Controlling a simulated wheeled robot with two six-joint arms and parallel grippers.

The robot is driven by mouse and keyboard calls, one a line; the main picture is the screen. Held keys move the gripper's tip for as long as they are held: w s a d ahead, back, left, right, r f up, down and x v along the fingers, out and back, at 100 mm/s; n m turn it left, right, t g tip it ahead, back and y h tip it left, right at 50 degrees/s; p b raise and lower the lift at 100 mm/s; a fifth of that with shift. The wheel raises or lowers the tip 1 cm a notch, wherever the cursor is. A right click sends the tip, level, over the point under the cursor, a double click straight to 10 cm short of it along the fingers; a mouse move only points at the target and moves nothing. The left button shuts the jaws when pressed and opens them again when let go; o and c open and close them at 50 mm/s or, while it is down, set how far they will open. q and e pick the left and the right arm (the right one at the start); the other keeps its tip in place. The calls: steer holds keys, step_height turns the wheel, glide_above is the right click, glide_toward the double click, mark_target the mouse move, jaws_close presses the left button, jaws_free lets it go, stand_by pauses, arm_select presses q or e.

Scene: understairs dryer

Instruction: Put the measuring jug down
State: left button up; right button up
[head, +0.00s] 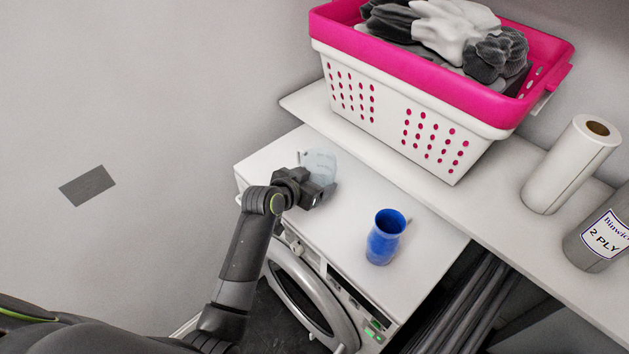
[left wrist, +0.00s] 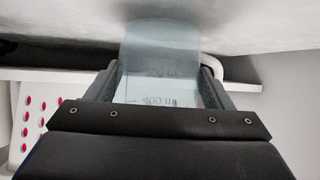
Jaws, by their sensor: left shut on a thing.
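The measuring jug (head: 319,162) is clear and pale, and shows just beyond my left gripper (head: 318,186) over the far left part of the white dryer top (head: 345,215). In the left wrist view the jug (left wrist: 160,60) sits between the two fingers of the left gripper (left wrist: 160,90), with printed volume marks facing me. The left gripper is shut on it. The gripper hides part of the jug in the head view, and I cannot tell whether its base touches the dryer top. My right gripper is in neither view.
A blue cup (head: 385,238) stands on the dryer top to the right of the jug. A pink and white laundry basket (head: 400,118) full of clothes stands on the shelf (head: 500,220) behind. A paper roll (head: 572,165) and a grey labelled container (head: 600,240) stand at the right.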

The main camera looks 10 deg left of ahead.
arm_select(q)
steer(key=s+a+r+n+y, duration=0.1)
steer(key=s+a+r, duration=0.1)
steer(key=r, duration=0.6)
steer(key=s+a+r+n+y, duration=0.2)
steer(key=s+r, duration=0.1)
steer(key=r, duration=0.6)
steer(key=s+a+r+n+y, duration=0.1)
steer(key=s+a+r, duration=0.2)
steer(key=r, duration=0.5)
steer(key=shift+s+r+t+y+b, duration=0.15)
steer(key=shift+r+t+y+b, duration=0.15)
steer(key=shift+r+t, duration=0.1)
steer(key=shift+f, duration=0.1)
